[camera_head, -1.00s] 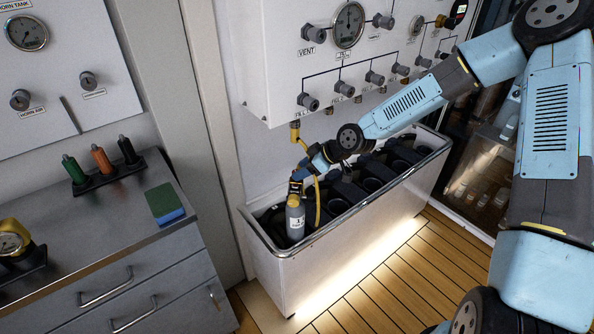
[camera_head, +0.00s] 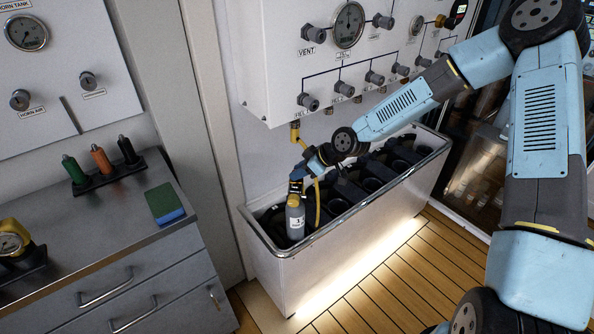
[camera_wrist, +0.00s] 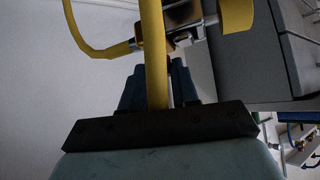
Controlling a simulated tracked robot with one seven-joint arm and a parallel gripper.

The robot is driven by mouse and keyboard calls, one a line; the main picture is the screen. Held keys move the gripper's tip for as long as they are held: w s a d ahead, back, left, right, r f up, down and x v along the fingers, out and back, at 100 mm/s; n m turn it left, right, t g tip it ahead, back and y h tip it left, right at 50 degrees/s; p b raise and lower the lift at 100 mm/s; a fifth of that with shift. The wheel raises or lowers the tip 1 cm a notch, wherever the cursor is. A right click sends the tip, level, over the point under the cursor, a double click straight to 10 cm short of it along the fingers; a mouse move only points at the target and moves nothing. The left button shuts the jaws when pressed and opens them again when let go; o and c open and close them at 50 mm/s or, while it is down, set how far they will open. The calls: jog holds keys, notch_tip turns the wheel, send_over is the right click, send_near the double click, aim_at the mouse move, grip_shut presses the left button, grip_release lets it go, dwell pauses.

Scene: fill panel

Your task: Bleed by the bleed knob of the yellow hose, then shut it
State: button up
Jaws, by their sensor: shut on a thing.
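The yellow hose (camera_head: 317,203) hangs from the white panel and loops down by a grey cylinder (camera_head: 296,221) standing in the white trough. In the wrist view the hose (camera_wrist: 152,45) runs close in front of my fingers, and its end meets a metal fitting (camera_wrist: 182,40). My gripper (camera_head: 300,174) is at the hose fitting at the cylinder's top. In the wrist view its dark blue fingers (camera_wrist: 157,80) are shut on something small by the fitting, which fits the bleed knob. The knob itself is hidden behind the hose and fingers.
The trough (camera_head: 340,238) has several dark empty sockets to the right. The panel (camera_head: 285,60) with knobs and a gauge (camera_head: 348,25) is above my gripper. A steel counter (camera_head: 110,215) stands at left. The wooden floor in front is clear.

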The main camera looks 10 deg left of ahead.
grip_shut()
jog(key=shift+a, duration=0.3)
jog(key=shift+d, duration=0.25)
jog(key=shift+t, duration=0.3)
jog(key=shift+s+m, duration=0.1)
jog(key=shift+m, duration=0.2)
jog(key=shift+s+a+m+t+h, duration=0.1)
jog(key=shift+m+t+h, duration=0.3)
jog(key=shift+m+t, duration=0.6)
jog(key=shift+s+m+t+h, duration=0.1)
jog(key=shift+m+t+h, duration=0.5)
jog(key=shift+m, duration=0.8)
jog(key=shift+m+t, duration=0.4)
